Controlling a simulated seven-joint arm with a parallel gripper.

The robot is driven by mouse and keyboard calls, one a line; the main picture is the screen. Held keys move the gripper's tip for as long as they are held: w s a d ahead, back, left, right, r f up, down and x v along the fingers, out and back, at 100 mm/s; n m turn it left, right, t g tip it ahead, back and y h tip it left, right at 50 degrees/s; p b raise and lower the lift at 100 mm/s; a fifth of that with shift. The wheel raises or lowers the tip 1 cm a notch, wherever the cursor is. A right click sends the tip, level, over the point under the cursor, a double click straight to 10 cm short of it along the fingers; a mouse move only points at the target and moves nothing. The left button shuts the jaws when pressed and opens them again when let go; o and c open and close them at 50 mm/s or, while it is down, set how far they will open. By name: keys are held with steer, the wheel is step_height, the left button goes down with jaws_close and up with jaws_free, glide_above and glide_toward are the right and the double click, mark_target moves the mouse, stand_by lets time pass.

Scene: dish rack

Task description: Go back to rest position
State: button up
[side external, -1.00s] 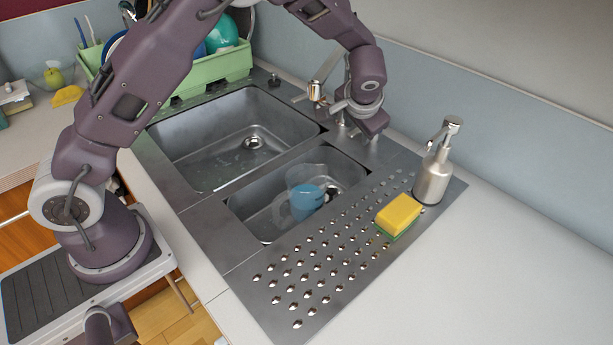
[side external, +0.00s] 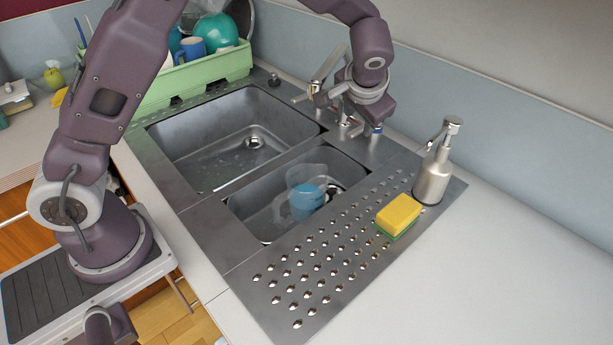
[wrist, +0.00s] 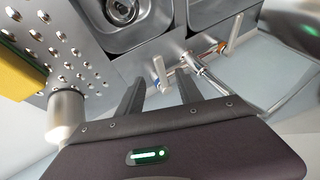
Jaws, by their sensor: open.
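My gripper (side external: 358,125) is over the back edge of the sink, close above the faucet, in the side view. In the wrist view my gripper (wrist: 160,92) shows two dark fingers spread apart with nothing between them. The silver faucet (wrist: 203,72) and its blue-marked lever (wrist: 158,72) lie beyond the fingers in that view. The faucet spout (side external: 328,70) also shows in the side view, left of my gripper. Whether a finger touches the faucet levers cannot be told. My arm is bent in an arch over the large basin.
A soap dispenser (side external: 434,165) and yellow sponge (side external: 398,214) stand on the drainboard (side external: 310,285), right of my gripper. A blue cup (side external: 306,200) is in the small basin. A green dish rack (side external: 205,75) with dishes is behind the large basin (side external: 215,160). The right counter is clear.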

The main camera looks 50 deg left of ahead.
steer(key=s+d+r+m+t+h, duration=0.1)
steer(key=s+d+r+h, duration=0.3)
steer(key=s+r, duration=0.9)
steer(key=s+a+n, duration=0.1)
steer(key=s+a, duration=0.1)
steer(key=s, duration=0.9)
steer(key=s+a+n, duration=0.1)
steer(key=s+a, duration=0.2)
steer(key=s, duration=0.8)
steer(key=shift+s+a+f+g, duration=0.2)
steer(key=shift+a+f+g, duration=0.1)
steer(key=shift+f, duration=0.1)
